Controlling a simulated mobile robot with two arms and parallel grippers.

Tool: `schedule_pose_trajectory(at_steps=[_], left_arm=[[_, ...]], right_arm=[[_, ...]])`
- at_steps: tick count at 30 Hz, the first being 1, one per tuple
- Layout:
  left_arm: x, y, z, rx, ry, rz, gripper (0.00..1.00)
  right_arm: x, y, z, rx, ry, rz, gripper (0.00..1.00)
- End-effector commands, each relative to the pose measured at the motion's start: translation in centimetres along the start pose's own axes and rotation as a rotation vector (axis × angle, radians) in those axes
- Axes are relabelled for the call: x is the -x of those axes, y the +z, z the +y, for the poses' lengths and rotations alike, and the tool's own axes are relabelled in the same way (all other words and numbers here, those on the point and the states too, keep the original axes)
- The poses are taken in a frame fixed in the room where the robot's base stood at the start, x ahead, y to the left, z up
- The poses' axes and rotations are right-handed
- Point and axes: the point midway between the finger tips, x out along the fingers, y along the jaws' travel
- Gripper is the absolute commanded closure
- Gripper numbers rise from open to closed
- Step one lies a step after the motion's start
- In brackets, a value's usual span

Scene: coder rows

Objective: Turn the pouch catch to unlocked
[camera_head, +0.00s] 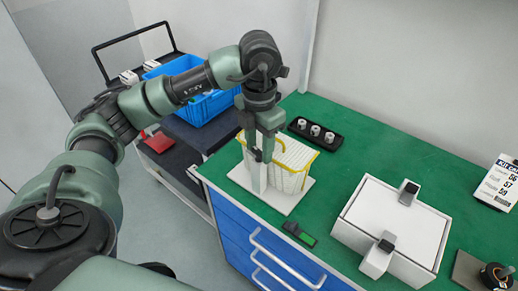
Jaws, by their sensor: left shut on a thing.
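A white ribbed pouch (291,165) with yellow edging stands on a white base plate (275,197) near the left end of the green worktop. An upright white piece (256,178) stands at its near left side, under my gripper. My left gripper (260,156) points down at the pouch's left end. It is shut on a part there, which looks like part of the pouch fitting; the fingers hide most of it. I cannot make out the catch or which way it is turned. My right gripper is not in view.
A white box (390,228) with two black-topped clips stands to the right. A black tray (315,133) with white round parts lies behind the pouch. A cart with a blue bin (205,106) stands left.

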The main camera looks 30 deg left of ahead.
Motion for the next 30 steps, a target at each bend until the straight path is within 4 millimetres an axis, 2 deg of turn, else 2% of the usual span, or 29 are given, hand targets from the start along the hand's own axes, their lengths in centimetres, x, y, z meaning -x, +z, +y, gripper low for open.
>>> schedule_pose_trajectory(at_steps=[10,27,28,30], left_arm=[[0.18,0.11,0.11,0.155,0.002,-0.006,0.99],[0.27,0.16,0.13,0.188,0.001,-0.008,0.99],[0.28,0.16,0.14,0.188,0.001,-0.008,0.55],[0.27,0.15,0.13,0.187,0.001,-0.007,0.36]], right_arm=[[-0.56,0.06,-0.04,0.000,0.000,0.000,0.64],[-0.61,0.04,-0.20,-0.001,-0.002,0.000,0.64],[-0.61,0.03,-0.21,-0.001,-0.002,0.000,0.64],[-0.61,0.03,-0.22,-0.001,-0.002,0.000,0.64]])
